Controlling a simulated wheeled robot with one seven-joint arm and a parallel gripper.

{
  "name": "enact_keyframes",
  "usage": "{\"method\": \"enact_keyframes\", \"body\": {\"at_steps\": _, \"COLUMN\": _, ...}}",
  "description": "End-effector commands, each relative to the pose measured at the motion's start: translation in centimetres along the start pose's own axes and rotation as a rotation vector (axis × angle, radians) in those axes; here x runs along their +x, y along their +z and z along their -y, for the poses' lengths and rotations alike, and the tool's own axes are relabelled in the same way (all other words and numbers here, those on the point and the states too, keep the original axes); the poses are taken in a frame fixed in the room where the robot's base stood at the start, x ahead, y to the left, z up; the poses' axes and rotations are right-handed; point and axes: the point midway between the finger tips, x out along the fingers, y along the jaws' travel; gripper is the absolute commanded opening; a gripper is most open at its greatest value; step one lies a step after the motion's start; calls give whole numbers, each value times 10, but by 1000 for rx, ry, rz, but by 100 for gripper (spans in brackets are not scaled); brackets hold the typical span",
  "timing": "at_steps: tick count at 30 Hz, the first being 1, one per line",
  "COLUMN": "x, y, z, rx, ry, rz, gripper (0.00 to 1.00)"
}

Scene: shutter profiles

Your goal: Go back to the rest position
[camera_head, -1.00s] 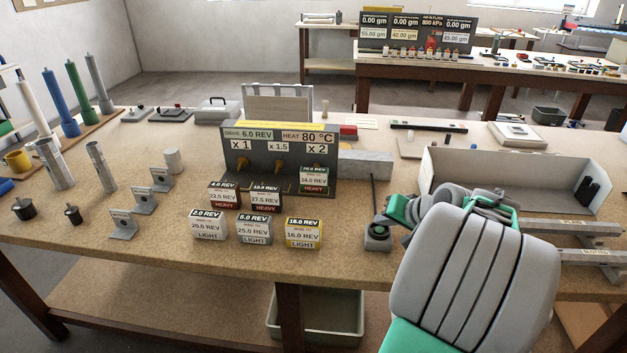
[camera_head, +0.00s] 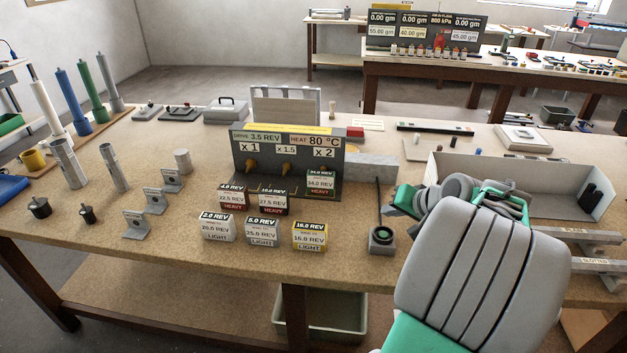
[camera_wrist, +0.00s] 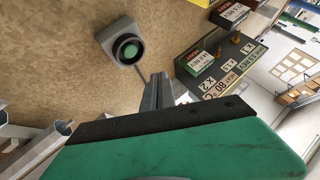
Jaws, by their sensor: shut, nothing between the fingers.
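My gripper (camera_wrist: 158,96) is shut and empty in the wrist view, its narrow grey fingers showing beyond the green and black housing. In the head view my grey and green arm covers the right front of the bench, and the fingers are hard to make out. The gripper hangs above the bench, up and right of a small grey device with a round knob (camera_head: 381,238) and an upright thin rod.
A display board (camera_head: 288,152) reading DRIVE 3.5 REV and HEAT 80 °C stands mid-bench, with several labelled blocks (camera_head: 262,232) before it. A pale open tray (camera_head: 520,178) lies behind my arm. Profiles labelled PLAIN and SLOTTED (camera_head: 590,264) lie at right. Tubes and brackets (camera_head: 136,225) stand left.

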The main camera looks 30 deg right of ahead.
Motion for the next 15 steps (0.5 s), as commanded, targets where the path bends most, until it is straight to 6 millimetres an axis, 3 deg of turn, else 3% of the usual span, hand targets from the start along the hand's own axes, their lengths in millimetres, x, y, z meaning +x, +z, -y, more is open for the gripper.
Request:
{"method": "enact_keyframes", "body": {"at_steps": 4, "x": 1, "y": 1, "z": 3, "rx": -6, "ry": 0, "rz": 4, "gripper": 0}}
{"method": "enact_keyframes", "body": {"at_steps": 8, "x": 12, "y": 29, "z": 44, "rx": -100, "ry": 23, "rz": 81, "gripper": 0}}
{"method": "enact_keyframes", "body": {"at_steps": 11, "x": 19, "y": 76, "z": 94, "rx": -237, "ry": 62, "rz": 184, "gripper": 0}}
{"method": "enact_keyframes", "body": {"at_steps": 15, "x": 6, "y": 159, "z": 149, "rx": -454, "ry": 123, "rz": 321, "gripper": 0}}
